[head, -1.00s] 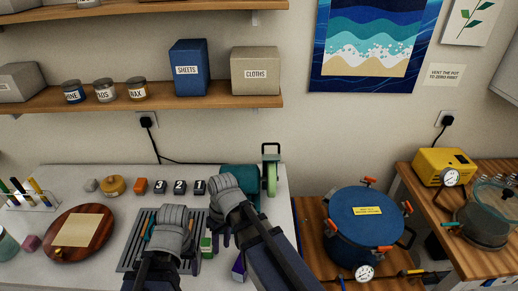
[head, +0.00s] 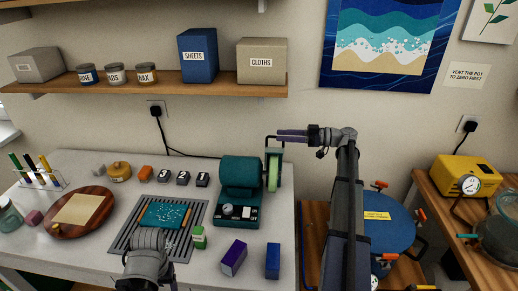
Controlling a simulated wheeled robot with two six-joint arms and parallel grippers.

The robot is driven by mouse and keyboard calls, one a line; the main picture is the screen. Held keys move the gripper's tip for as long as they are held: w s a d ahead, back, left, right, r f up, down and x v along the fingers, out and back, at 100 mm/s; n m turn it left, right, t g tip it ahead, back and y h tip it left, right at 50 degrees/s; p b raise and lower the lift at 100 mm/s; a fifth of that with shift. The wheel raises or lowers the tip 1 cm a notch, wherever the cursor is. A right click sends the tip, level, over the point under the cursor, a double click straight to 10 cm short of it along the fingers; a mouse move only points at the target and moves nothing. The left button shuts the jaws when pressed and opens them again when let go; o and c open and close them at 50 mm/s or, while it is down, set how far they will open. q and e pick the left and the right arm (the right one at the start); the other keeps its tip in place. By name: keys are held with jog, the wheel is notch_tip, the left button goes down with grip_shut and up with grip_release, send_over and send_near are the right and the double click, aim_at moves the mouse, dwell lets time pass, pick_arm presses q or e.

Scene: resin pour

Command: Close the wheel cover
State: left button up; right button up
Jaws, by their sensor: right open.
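The teal grinder (head: 240,178) stands at the right end of the white table, with a pale green wheel (head: 273,172) on its right side. The wheel cover (head: 268,147), a dark frame, stands raised above the wheel. My right gripper (head: 288,136) is open, with its fingers pointing left at the cover's top; I cannot tell whether they touch it. My left arm's wrist is low over the front of the slotted mat, and its fingers are hidden, so the left gripper (head: 145,262) cannot be read.
A slotted grey mat (head: 125,240) holds a teal speckled piece (head: 165,215). A blue pot (head: 390,220) is at the right, behind my right arm.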

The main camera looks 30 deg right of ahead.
aim_at(271, 137)
jog(key=shift+f+b+x, duration=0.2)
jog(key=shift+f+x, duration=0.05)
jog(key=shift+x, duration=1.55)
jog(key=shift+f+b+x, duration=0.15)
jog(key=shift+f+x, duration=0.05)
jog(key=shift+x, duration=1.55)
jog(key=shift+w+d, duration=0.1)
grip_shut()
jog(key=shift+r, duration=0.1)
